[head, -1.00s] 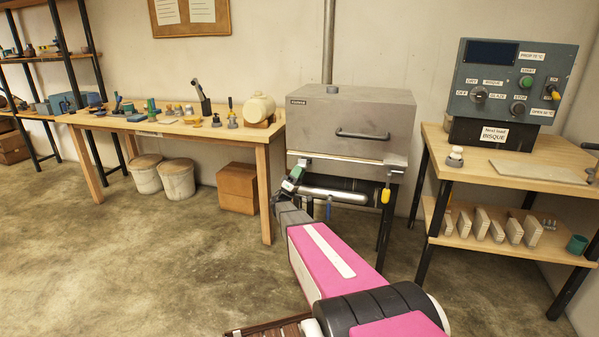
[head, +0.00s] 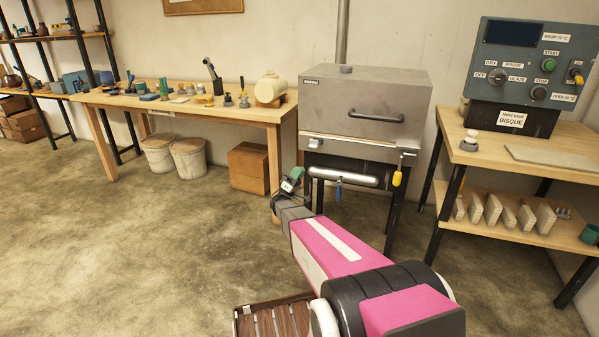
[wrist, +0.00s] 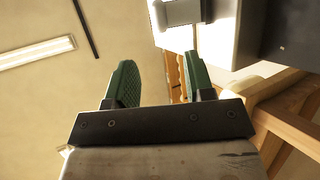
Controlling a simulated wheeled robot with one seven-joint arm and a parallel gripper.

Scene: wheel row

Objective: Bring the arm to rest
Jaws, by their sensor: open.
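My arm (head: 335,245) reaches forward from the bottom of the head view, over bare floor and towards the front of the kiln. My gripper (head: 294,178) is at its far end, small and partly turned away, just left of the kiln's front. In the wrist view my gripper (wrist: 157,85) shows its two green-padded fingers apart, with nothing between them. The grey box kiln (head: 365,105) has its lid down, with a dark handle on the lid.
A wooden workbench (head: 190,108) with tools stands left of the kiln, a cardboard box (head: 249,168) and two buckets (head: 188,158) beneath it. A control box (head: 527,65) stands on a table (head: 470,148) at right. The floor (head: 130,235) at front left is clear.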

